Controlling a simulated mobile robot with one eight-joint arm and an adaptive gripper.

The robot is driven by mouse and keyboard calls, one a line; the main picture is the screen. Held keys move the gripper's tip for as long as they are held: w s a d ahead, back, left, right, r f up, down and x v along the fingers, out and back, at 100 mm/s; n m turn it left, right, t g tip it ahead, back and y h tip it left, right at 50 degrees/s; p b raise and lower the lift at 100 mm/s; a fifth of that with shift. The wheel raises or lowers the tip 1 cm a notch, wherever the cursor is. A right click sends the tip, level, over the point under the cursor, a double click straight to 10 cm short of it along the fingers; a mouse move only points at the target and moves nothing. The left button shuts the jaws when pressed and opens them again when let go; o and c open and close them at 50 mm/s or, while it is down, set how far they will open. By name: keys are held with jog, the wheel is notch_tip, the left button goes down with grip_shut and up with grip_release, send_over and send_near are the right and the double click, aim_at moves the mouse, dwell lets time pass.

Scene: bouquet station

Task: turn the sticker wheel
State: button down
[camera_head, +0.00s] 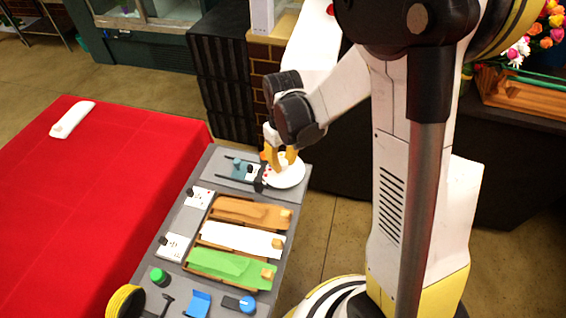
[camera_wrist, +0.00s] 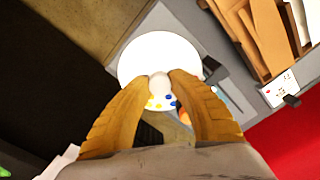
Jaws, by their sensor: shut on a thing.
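The sticker wheel is a white disc (camera_wrist: 158,52) at the far end of the grey station. Small blue, yellow and red dots show near its lower edge in the wrist view. In the head view its white disc (camera_head: 288,174) is partly hidden behind my gripper. My gripper (camera_wrist: 159,82) has its yellow fingers shut on a small white knob (camera_wrist: 159,86) on the wheel. In the head view my gripper (camera_head: 279,160) points down over the wheel's left part.
The grey station (camera_head: 150,262) carries trays with brown, white and green sheets, small white cards, a green knob (camera_head: 158,275) and a blue dial (camera_head: 246,304). A red table (camera_head: 90,210) stands at left with a white object (camera_head: 72,119). A dark cabinet (camera_head: 222,70) stands behind.

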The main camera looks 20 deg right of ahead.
aim_at(283, 162)
jog(key=shift+m, duration=1.2)
jog(key=c, duration=1.2)
grip_release()
jog(key=shift+o, duration=0.2)
jog(key=shift+r, duration=0.1)
notch_tip(283, 162, up, 12)
